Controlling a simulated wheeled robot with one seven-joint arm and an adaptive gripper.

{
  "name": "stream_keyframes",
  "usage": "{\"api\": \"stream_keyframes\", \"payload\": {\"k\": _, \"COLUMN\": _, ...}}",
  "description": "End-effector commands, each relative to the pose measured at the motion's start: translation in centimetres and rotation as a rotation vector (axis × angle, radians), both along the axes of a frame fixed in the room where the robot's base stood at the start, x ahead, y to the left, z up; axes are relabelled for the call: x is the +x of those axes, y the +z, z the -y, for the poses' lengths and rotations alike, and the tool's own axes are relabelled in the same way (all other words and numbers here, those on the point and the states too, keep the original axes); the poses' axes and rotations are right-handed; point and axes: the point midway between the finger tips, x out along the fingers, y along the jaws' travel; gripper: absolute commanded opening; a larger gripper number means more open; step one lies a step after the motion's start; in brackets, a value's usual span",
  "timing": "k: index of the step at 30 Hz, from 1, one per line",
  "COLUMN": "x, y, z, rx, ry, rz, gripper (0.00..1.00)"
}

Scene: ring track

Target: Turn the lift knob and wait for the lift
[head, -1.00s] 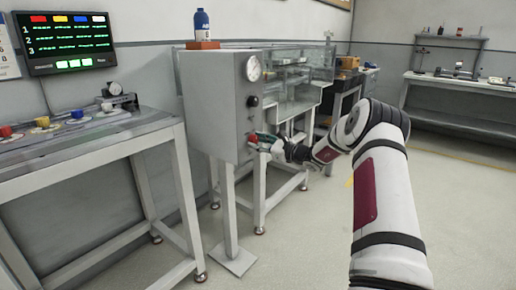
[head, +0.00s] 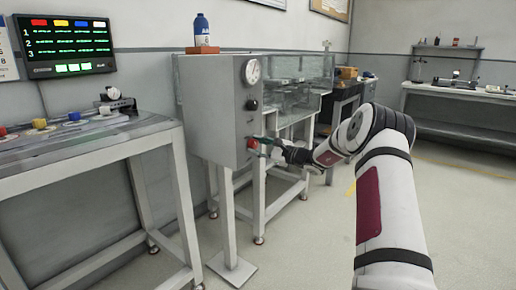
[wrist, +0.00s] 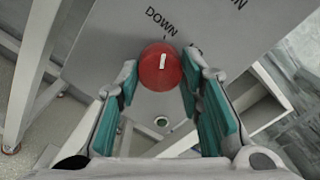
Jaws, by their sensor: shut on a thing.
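The red round lift knob (wrist: 150,72) is on the grey panel in the wrist view, with a white mark pointing up near the word DOWN. It also shows low on the grey cabinet (head: 222,115) in the head view (head: 251,143). My gripper (wrist: 162,78) has its teal-padded fingers on both sides of the knob and is shut on it. In the head view my gripper (head: 264,142) reaches the cabinet from the right. The word ON, perhaps part of a longer label, shows at the wrist view's top right. I cannot make out the lift's platform.
A gauge (head: 252,69) and a black knob (head: 252,104) sit above the red one. A glass tank (head: 310,68) stands behind the cabinet. A blue bottle (head: 202,30) stands on top. A table (head: 90,152) and a screen (head: 65,43) are at left. Floor at right is clear.

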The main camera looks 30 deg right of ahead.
Motion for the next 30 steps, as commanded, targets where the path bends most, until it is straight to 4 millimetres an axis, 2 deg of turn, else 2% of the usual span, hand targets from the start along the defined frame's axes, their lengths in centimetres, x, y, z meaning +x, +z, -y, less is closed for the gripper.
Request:
{"api": "stream_keyframes", "payload": {"k": 4, "x": 0.0, "y": -0.1, "z": 0.0, "rx": -0.002, "ry": 0.002, "rz": -0.001, "gripper": 0.06}}
{"api": "stream_keyframes", "payload": {"k": 5, "x": 0.0, "y": -0.1, "z": 0.0, "rx": -0.001, "ry": 0.002, "rz": -0.001, "gripper": 0.41}}
{"api": "stream_keyframes", "payload": {"k": 6, "x": 0.0, "y": -0.1, "z": 0.0, "rx": -0.001, "ry": 0.002, "rz": -0.001, "gripper": 0.50}}
{"api": "stream_keyframes", "payload": {"k": 7, "x": 0.0, "y": -0.1, "z": 0.0, "rx": -0.001, "ry": 0.001, "rz": 0.000, "gripper": 0.54}}
{"api": "stream_keyframes", "payload": {"k": 16, "x": -0.1, "y": 0.0, "z": 0.0, "rx": 0.000, "ry": 0.001, "rz": -0.001, "gripper": 0.54}}
{"api": "stream_keyframes", "payload": {"k": 20, "x": -0.9, "y": 0.0, "z": 0.5, "rx": 0.000, "ry": -0.002, "rz": -0.001, "gripper": 0.54}}
{"api": "stream_keyframes", "payload": {"k": 23, "x": -2.3, "y": 0.0, "z": 1.0, "rx": -0.001, "ry": -0.003, "rz": -0.002, "gripper": 0.54}}
{"api": "stream_keyframes", "payload": {"k": 30, "x": -6.9, "y": 0.0, "z": 2.6, "rx": -0.001, "ry": -0.002, "rz": -0.002, "gripper": 0.54}}
